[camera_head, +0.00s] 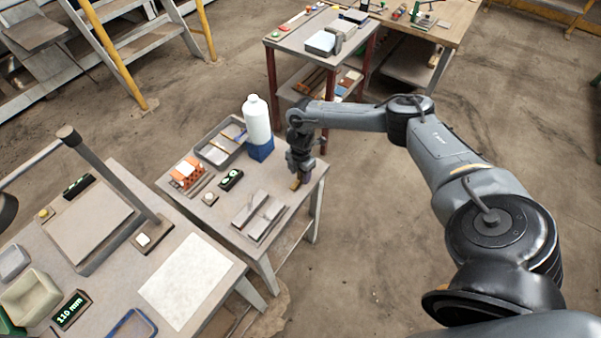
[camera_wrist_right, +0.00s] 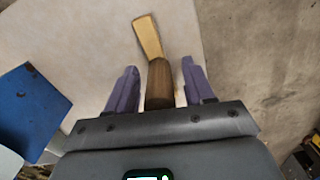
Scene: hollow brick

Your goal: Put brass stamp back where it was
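The brass stamp has a brown wooden handle and a flat brass head (camera_wrist_right: 149,38). In the right wrist view the handle lies between the two purple fingers of my right gripper (camera_wrist_right: 160,88), with a narrow gap on each side. The brass head points away from the gripper over the pale tabletop. In the head view my right gripper (camera_head: 298,178) is low over the right edge of the small table, and a bit of the stamp (camera_head: 295,185) shows below it. Whether the stamp touches the table is hard to tell. My left gripper is not in view.
A white bottle (camera_head: 257,120) on a blue block (camera_head: 261,150) stands just behind the gripper. A grey tray (camera_head: 207,156), an orange rack (camera_head: 186,173), a small display (camera_head: 231,180) and grey metal blocks (camera_head: 262,218) share the table. Bare floor lies to the right.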

